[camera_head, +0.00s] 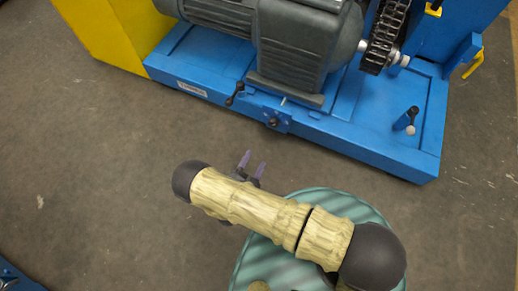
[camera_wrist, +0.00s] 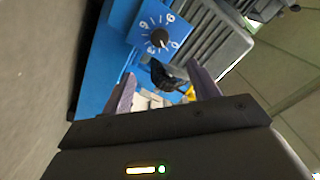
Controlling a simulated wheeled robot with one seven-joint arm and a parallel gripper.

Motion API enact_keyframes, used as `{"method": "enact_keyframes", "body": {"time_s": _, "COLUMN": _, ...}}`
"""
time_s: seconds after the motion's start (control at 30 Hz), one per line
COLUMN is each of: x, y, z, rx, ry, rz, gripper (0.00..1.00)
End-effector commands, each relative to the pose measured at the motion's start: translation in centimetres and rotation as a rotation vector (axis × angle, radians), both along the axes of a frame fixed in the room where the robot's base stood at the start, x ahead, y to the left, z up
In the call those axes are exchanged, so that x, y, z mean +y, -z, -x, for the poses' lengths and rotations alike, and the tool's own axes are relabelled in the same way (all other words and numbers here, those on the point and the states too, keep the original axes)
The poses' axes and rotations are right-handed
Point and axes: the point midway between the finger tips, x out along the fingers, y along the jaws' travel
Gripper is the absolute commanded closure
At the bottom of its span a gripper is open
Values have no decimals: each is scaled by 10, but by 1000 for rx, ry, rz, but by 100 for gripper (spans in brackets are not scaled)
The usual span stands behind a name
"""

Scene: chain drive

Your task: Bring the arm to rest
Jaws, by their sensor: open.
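My gripper (camera_head: 253,167) shows in the head view as two purple-grey fingers beyond my pale, wood-patterned arm link. It is over bare floor, short of the blue machine base. In the wrist view my gripper (camera_wrist: 163,90) has its two fingers spread apart, with nothing held between them. A blue plate with a numbered dial and black knob (camera_wrist: 158,38) lies beyond the fingers. A black lever handle (camera_wrist: 165,74) shows between the fingertips, further off.
The blue base (camera_head: 350,125) carries a grey motor (camera_head: 300,45) and a dark chain (camera_head: 387,32). A black lever (camera_head: 235,93) and a small ball-ended handle (camera_head: 411,122) project from it. A yellow panel (camera_head: 105,40) stands at left. Grey floor (camera_head: 90,170) is clear at left.

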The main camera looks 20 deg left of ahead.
Motion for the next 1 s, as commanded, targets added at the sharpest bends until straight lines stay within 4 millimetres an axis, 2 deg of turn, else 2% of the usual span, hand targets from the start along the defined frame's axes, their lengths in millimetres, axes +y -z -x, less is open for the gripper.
{"method": "enact_keyframes", "body": {"time_s": 0.13, "x": 0, "y": 0, "z": 7, "rx": 0, "ry": 0, "rz": 1, "gripper": 40}}
{"method": "enact_keyframes", "body": {"time_s": 0.73, "x": 2, "y": -2, "z": 5, "rx": 7, "ry": 3, "rz": -1, "gripper": 40}}
{"method": "enact_keyframes", "body": {"time_s": 0.87, "x": 10, "y": -13, "z": -11, "rx": 64, "ry": 18, "rz": -5, "gripper": 40}}
{"method": "enact_keyframes", "body": {"time_s": 1.0, "x": 25, "y": -36, "z": -44, "rx": 195, "ry": 37, "rz": -10, "gripper": 40}}
